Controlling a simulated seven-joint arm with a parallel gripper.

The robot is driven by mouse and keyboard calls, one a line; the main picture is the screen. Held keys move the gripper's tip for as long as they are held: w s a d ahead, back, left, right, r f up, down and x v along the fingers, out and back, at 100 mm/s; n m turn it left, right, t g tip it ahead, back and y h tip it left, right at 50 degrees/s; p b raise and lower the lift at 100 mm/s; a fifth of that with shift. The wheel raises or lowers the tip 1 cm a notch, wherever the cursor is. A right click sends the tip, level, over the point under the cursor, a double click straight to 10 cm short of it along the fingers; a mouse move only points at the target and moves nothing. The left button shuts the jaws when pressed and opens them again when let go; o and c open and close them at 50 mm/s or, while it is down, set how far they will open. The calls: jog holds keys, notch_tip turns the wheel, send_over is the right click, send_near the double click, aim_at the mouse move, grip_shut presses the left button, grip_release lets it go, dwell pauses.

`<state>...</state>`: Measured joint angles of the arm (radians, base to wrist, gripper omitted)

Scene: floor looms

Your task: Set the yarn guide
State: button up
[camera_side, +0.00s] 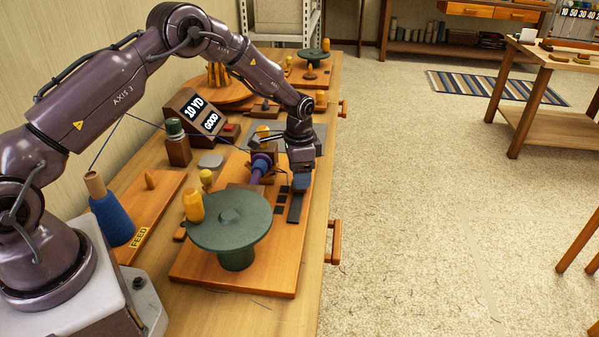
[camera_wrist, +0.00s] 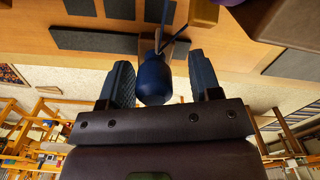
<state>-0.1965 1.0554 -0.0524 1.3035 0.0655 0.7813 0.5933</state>
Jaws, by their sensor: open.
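My gripper (camera_side: 301,180) is low over the near wooden board, at its right side. In the wrist view its two fingers (camera_wrist: 161,80) are open on either side of a dark blue rounded knob (camera_wrist: 154,80). The right finger stands clear of the knob; the left one is very close to it. Purple yarn (camera_side: 259,171) is on a winder left of the gripper.
A green disc with an orange peg (camera_side: 230,218) stands in front. Flat dark plates (camera_side: 296,206) lie on the board near the gripper. A blue yarn cone (camera_side: 113,220) is at left, its strand running upward. A display (camera_side: 196,112) reads "10 YD GOOD". Floor at right is open.

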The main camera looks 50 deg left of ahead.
notch_tip(320, 180, up, 13)
dwell(0.4)
jog(key=s+d+r+n+t, duration=0.1)
jog(key=s+r, duration=0.4)
jog(key=s, duration=0.5)
jog(key=s+d+r+n+t, duration=0.2)
jog(key=s+d+r, duration=0.2)
jog(key=s, duration=0.6)
jog(key=s+d+r+n+t, duration=0.2)
jog(key=s+d+r, duration=0.1)
jog(key=s+r, duration=0.5)
jog(key=shift+s+d+t, duration=0.15)
jog(key=shift+s+t, duration=0.15)
jog(key=shift+s, duration=0.85)
